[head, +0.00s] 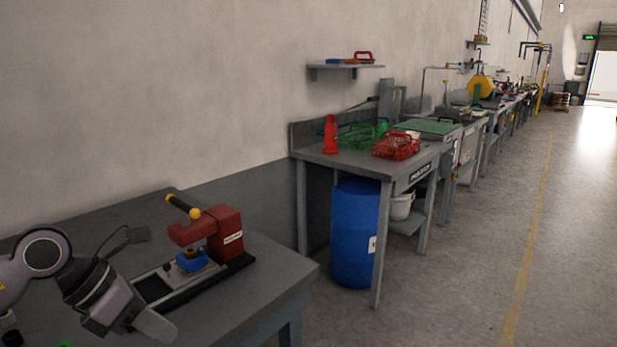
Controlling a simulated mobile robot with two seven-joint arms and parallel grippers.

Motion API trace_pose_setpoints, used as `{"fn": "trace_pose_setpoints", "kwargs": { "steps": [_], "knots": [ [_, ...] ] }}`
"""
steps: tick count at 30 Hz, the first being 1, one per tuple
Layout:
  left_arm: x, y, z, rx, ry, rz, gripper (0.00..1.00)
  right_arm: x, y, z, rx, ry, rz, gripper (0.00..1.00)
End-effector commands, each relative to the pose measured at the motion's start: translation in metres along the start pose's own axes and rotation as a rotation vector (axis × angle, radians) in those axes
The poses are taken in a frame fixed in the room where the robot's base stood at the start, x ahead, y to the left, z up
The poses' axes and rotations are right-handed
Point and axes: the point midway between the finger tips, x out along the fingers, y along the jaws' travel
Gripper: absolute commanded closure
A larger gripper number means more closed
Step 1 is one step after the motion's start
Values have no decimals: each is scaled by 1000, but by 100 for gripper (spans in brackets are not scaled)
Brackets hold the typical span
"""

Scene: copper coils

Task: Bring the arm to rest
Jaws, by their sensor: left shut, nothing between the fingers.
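My left arm comes in at the lower left of the head view. Its gripper (154,324) is shut and empty, over the front part of the near grey workbench (270,272). A red bench press (222,232) with a black and yellow lever stands on that bench, to the right of and beyond the gripper. A blue piece (191,260) sits under the press head. The gripper looks apart from the press, though its exact height above the bench is hard to tell. My right gripper is not in view.
A second bench (334,161) farther off holds a red bottle (330,134), a green basket (357,136) and a red basket (396,146). A blue barrel (354,232) stands under it. Open floor (460,290) lies to the right. A wall shelf (345,67) hangs above.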

Motion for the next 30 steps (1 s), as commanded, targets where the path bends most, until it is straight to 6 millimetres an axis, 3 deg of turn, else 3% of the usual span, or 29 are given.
{"fn": "trace_pose_setpoints", "kwargs": {
  "steps": [3,6,9,13,19,23,26,30],
  "knots": [
    [31,-45,12,-72,-118,-222,100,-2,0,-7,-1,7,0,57],
    [47,-81,24,-182,-238,-420,100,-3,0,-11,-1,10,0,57],
    [53,-110,38,-339,-371,-613,100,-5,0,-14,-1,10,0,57],
    [52,-128,52,-601,-539,-830,100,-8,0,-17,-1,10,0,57],
    [52,-110,52,-1119,-774,-1065,100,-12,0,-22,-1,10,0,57],
    [66,-80,27,-1515,-901,-1139,100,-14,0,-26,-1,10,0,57],
    [84,-57,-7,-1843,-979,-1147,100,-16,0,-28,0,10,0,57],
    [119,-38,-78,-2326,-1051,-1082,100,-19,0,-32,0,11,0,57]
  ]
}}
